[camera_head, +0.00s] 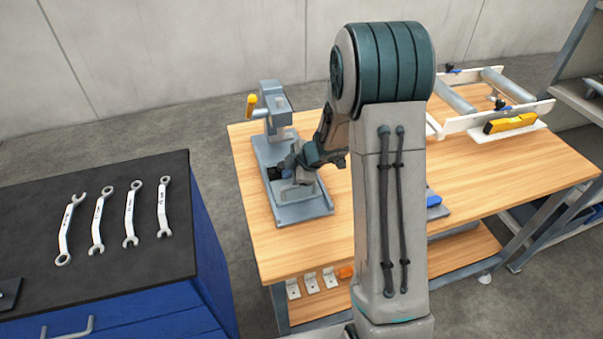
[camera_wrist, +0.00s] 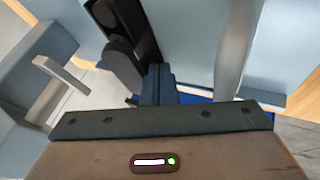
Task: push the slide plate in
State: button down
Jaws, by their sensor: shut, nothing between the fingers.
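A grey fixture with a long base plate (camera_head: 290,212) lies on the wooden workbench. A lighter grey block (camera_head: 297,192), which may be the slide plate, stands at the near part of the base. My gripper (camera_head: 286,166) is shut and empty, low over the fixture beside this block. I cannot tell whether it touches the block. My wrist partly hides the fixture's middle. The wrist view shows blue-grey fixture surfaces (camera_wrist: 195,40) close up and a dark part (camera_wrist: 125,40); the contact point is not clear there.
A press head with a yellow handle (camera_head: 251,105) rises at the fixture's far end. A white roller frame (camera_head: 470,122) with a yellow level (camera_head: 510,123) sits at the bench's back right. Several wrenches (camera_head: 130,215) lie on the blue cabinet's black top (camera_head: 110,262) at left.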

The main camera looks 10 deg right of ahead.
aim_at(283, 162)
jog(key=w+p, duration=0.2)
jog(key=w, duration=0.1)
jog(key=shift+w+a+r, duration=0.2)
jog(key=shift+w+a, duration=0.1)
jog(key=shift+a, duration=0.1)
jog(key=shift+w+f+p, duration=0.2)
jog(key=shift+w+p, duration=0.25)
